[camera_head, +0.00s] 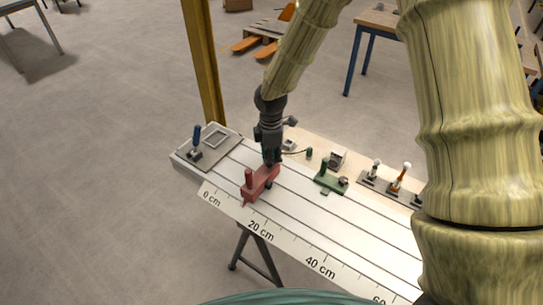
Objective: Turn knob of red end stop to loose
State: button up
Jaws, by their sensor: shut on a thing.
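The red end stop (255,186) sits on the slotted white bed near its left end, by the printed scale between the 0 cm and 20 cm marks. A red upright post stands on its front end. My gripper (271,160) points down over the back end of the red end stop and is shut there. The fingers hide most of what they hold, which appears to be the stop's knob. A small dark part shows just below the fingertips. Which way the knob is turned cannot be told.
A green stop (331,180) sits on the bed to the right. A blue-handled lever (195,142) stands on the bed's left end plate. Levers with white and orange handles (401,174) line the back right. A yellow post (203,60) rises behind the bed.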

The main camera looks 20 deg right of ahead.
jog(key=shift+s+a+f, duration=0.15)
jog(key=shift+s+f, duration=0.1)
jog(key=shift+s, duration=0.05)
jog(key=o, duration=1.1)
jog(key=shift+a+r, duration=0.1)
jog(key=shift+w, duration=0.15)
jog(key=shift+r, duration=0.1)
jog(key=shift+r, duration=0.45)
notch_tip(320, 180, up, 11)
